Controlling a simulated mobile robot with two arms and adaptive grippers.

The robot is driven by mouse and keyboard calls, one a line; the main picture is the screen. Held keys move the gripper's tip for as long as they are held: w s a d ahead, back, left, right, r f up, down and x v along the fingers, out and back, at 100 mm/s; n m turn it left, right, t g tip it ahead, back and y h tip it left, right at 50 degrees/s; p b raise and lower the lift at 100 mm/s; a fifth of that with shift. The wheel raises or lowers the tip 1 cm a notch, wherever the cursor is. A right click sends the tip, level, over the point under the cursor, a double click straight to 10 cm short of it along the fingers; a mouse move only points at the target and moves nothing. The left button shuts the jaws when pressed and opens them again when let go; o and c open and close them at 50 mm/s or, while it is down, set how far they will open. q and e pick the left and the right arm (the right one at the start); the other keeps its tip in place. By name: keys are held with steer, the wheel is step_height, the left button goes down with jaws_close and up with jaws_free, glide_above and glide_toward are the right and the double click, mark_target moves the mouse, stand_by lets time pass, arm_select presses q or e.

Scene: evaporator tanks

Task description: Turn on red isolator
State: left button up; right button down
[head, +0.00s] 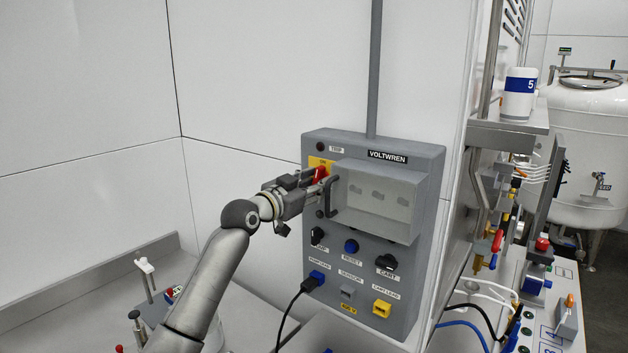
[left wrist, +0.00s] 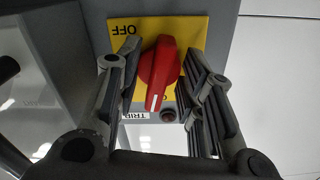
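The red isolator (head: 320,174) is a rotary handle on a yellow plate (head: 313,162), at the upper left of the grey VOLTWREN panel (head: 424,155). In the left wrist view the red handle (left wrist: 159,72) is large and its white mark points down, towards the TRIP label. OFF reads upside down at the plate's upper left; other lettering is partly hidden behind the handle. My left gripper (head: 326,183) is at the handle. In the left wrist view its fingers (left wrist: 163,85) stand open on either side of the handle, with gaps visible. My right gripper is not in view.
A clear cover box (head: 378,198) juts from the panel just right of the isolator. Below are black knobs, a blue RESET button (head: 351,246) and a plugged blue connector (head: 313,281). A shelf with a white canister (head: 519,94) stands to the right. Bare wall lies left.

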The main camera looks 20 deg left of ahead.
arm_select(q)
steer(key=shift+c, duration=0.3)
steer(key=shift+w, duration=0.1)
jaws_close()
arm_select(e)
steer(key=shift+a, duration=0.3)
arm_select(q)
steer(key=shift+n, duration=1.4)
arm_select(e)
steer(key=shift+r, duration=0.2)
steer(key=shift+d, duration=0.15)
arm_select(q)
steer(key=shift+o, duration=0.3)
jaws_free()
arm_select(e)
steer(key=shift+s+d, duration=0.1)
